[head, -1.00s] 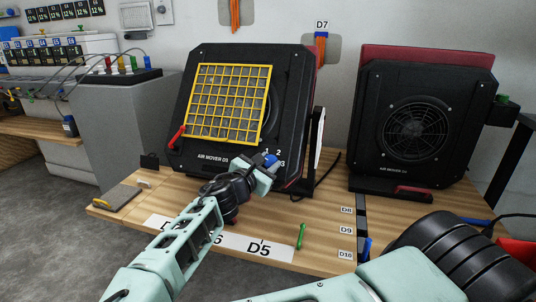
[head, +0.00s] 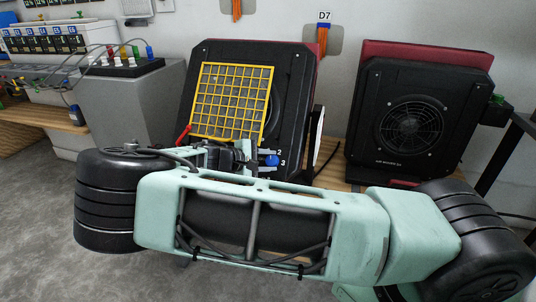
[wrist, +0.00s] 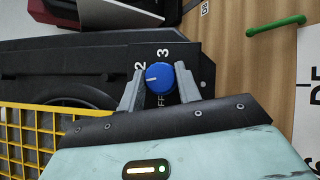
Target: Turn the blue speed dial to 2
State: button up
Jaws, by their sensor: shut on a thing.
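The blue speed dial (wrist: 160,77) sits on the lower right corner of the left black air mover (head: 295,88). In the wrist view, my gripper (wrist: 160,72) has one finger on each side of the dial and is shut on it. The dial's white mark points left toward the left finger, a little below the printed 2. The 3 and part of OFF also show; the 1 does not show and may be behind the left finger. In the head view, the dial (head: 271,160) shows beside the 2 and 3, while my arm hides much of the gripper.
A second air mover (head: 413,122) stands to the right. A green stick (wrist: 276,25) lies on the wooden table (wrist: 240,55).

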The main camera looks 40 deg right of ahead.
jog(key=m+y+p, duration=0.1)
jog(key=m+p, duration=0.1)
jog(key=m, duration=0.1)
jog(key=m+g+y+p, duration=0.1)
jog(key=shift+d+r+y, duration=0.1)
jog(key=shift+r+y, duration=0.15)
jog(key=shift+y, duration=0.05)
jog(key=shift+m+y+p, duration=1)
jog(key=shift+m+y, duration=0.1)
jog(key=shift+m, duration=0.6)
jog(key=shift+f, duration=0.1)
jog(key=o, duration=1)
jog(key=shift+c, duration=0.2)
jog(key=p+v, duration=0.1)
jog(key=v, duration=1.6)
jog(key=shift+w+r, duration=0.25)
